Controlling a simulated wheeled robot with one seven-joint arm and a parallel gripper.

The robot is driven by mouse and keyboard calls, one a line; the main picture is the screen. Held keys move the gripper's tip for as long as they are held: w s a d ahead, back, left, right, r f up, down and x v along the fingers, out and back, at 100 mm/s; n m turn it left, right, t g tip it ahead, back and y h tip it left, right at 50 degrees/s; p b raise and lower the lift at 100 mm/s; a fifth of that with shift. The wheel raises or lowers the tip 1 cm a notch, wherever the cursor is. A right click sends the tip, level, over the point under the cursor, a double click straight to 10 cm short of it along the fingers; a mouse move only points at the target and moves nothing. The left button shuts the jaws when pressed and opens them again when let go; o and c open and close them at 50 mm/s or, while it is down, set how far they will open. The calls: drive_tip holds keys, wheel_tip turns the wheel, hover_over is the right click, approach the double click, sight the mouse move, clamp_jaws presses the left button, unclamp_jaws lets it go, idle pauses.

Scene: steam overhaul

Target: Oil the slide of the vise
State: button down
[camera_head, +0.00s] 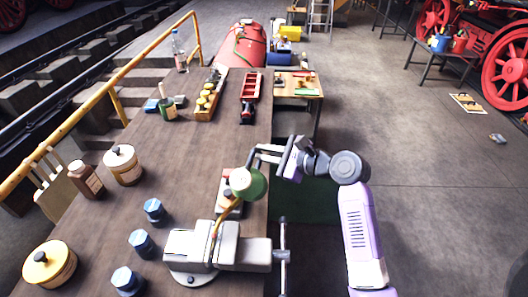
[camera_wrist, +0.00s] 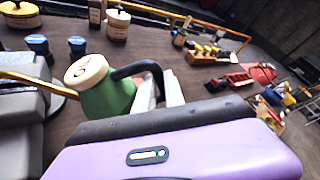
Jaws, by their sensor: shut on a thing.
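The vise (camera_head: 203,248) is a grey metal block on a round base at the near right edge of the bench, with its screw handle (camera_head: 283,257) past the edge. A green oil can (camera_head: 250,187) with a cream top and a brass spout is tilted above it, the spout pointing down at the vise's middle. My gripper (camera_head: 262,154) is shut on the oil can's dark handle (camera_wrist: 145,68). In the wrist view the green can (camera_wrist: 107,97) hangs beside the vise (camera_wrist: 20,120), its spout reaching over it. Whether the spout tip touches the slide cannot be told.
Blue capped jars (camera_head: 155,210) stand left of the vise on the wooden bench (camera_head: 165,150). Cream tins (camera_head: 123,165) and a brown bottle (camera_head: 86,180) are further left. A red tray (camera_head: 250,87) and yellow-topped cups (camera_head: 207,98) stand farther back. Open floor lies to the right.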

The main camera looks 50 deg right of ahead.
drive_tip(key=shift+w+d+f+y, duration=0.1)
drive_tip(key=shift+d+f+y, duration=0.2)
drive_tip(key=shift+f, duration=0.25)
drive_tip(key=shift+r, duration=0.1)
drive_tip(key=shift+m, duration=0.6)
drive_tip(key=shift+d+r, duration=0.15)
drive_tip(key=shift+r, duration=1.9)
